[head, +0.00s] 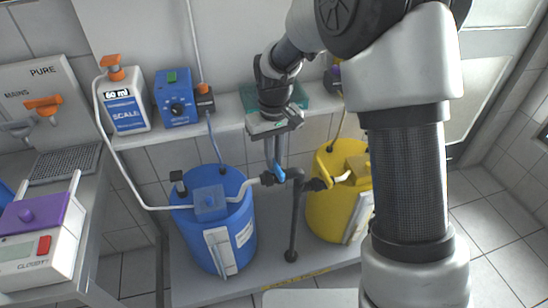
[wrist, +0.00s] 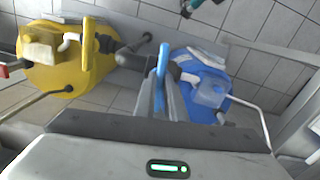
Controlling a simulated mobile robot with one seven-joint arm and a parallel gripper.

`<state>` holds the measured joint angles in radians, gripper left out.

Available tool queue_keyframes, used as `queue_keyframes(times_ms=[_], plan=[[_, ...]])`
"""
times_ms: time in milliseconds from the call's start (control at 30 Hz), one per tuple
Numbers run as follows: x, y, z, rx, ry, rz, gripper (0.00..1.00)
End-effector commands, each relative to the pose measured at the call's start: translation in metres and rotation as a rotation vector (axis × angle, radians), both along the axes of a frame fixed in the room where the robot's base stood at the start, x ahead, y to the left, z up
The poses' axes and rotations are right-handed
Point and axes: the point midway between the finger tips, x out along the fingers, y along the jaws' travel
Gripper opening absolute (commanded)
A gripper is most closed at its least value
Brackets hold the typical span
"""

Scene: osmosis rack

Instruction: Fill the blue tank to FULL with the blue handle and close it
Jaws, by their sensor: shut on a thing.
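The blue tank (head: 240,222) stands on the floor platform left of my gripper, with a blue box on its lid and a pale gauge panel (head: 217,249) on its front. I cannot read its level. The blue handle (head: 279,173) sits on a dark pipe fitting between the two tanks. My gripper (head: 278,158) reaches down to it, shut on the handle. In the wrist view the handle (wrist: 163,60) stands up between my fingers (wrist: 160,95), and the blue tank (wrist: 213,72) is to the right.
A yellow tank (head: 325,208) stands right of the dark upright pipe (head: 294,222). A shelf above carries a white scale bottle (head: 124,104) and a blue pump box (head: 174,100). White hoses run to the blue tank. A counter with devices stands at left.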

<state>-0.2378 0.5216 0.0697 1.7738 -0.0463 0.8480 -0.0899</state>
Motion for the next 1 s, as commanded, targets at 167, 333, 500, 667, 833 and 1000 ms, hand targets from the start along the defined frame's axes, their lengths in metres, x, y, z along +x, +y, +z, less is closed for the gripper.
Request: queue_keyframes(times_ms=[167, 333, 500, 667, 833, 1000], plan=[[0.0005, 0.0001, 0.0012, -0.001, -0.001, -0.116, 0.0], [0.0005, 0.0002, 0.0013, 0.001, -0.002, -0.194, 0.0], [0.0006, 0.0003, 0.0013, 0.001, -0.002, -0.239, 0.0], [0.0007, 0.0002, 0.0013, 0.002, -0.001, -0.256, 0.0], [0.0008, 0.0001, 0.0012, 0.002, -0.002, -0.258, 0.0], [0.0008, 0.0001, 0.0012, 0.002, -0.002, -0.258, 0.0]])
